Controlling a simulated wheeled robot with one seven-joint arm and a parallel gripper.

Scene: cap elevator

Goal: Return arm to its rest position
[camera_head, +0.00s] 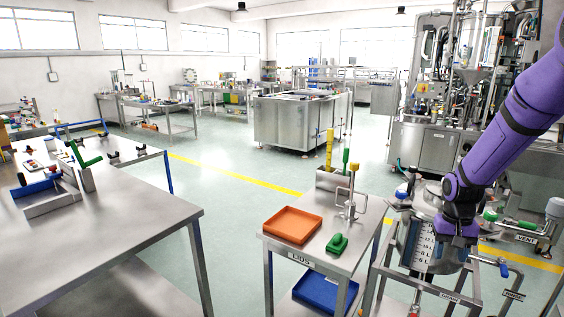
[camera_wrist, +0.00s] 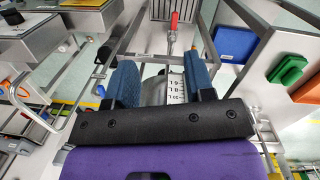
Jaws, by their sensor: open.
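My purple arm (camera_head: 505,130) comes down from the upper right in the head view. My gripper (camera_wrist: 161,75) points down, its two blue fingers spread apart in the wrist view, with no object clearly held between them. A steel vessel (camera_head: 424,258) with a printed level scale stands beneath and behind my wrist in the head view. The scale also shows between the fingers in the wrist view (camera_wrist: 176,86). The fingertips are hidden in the head view, and I cannot tell whether they touch the vessel.
A steel table (camera_head: 277,258) left of the vessel carries an orange tray (camera_head: 292,225), a green part (camera_head: 338,243) and a small stand (camera_head: 350,195). A blue tray (camera_head: 325,293) is on its lower shelf. Pipes and a valve with a blue handle (camera_head: 504,270) are close right of my gripper.

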